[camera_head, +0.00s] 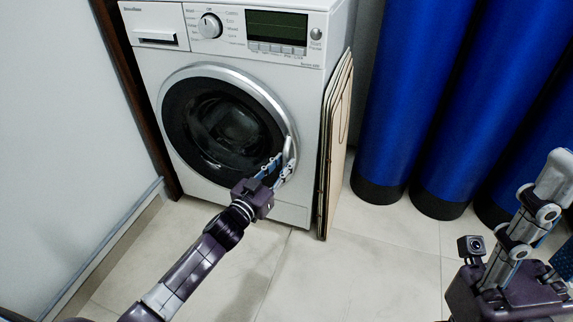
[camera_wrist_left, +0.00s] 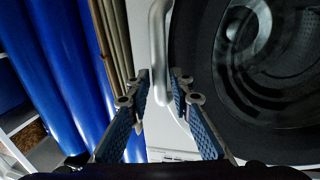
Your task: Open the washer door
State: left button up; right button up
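The white washer (camera_head: 228,122) stands at the back with its round door (camera_head: 215,120) shut flush on its front. The door's curved silver handle (camera_head: 289,158) is on the right side of the door ring. My left gripper (camera_head: 278,168) is at the handle's lower part. In the left wrist view, the handle (camera_wrist_left: 160,50) runs down between the two fingertips of my open left gripper (camera_wrist_left: 160,82), with gaps visible on both sides. My right gripper (camera_head: 530,225) is partly in view at the right edge, away from the washer; its opening cannot be made out.
Thin wooden boards (camera_head: 335,145) lean against the washer's right side, close to the handle. Tall blue cylinders (camera_head: 412,95) with black bases stand to the right. A white wall (camera_head: 55,120) is on the left. The tiled floor (camera_head: 330,275) in front is clear.

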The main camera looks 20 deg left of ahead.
pick_arm(q)
jog(key=shift+x, duration=0.9)
grip_shut()
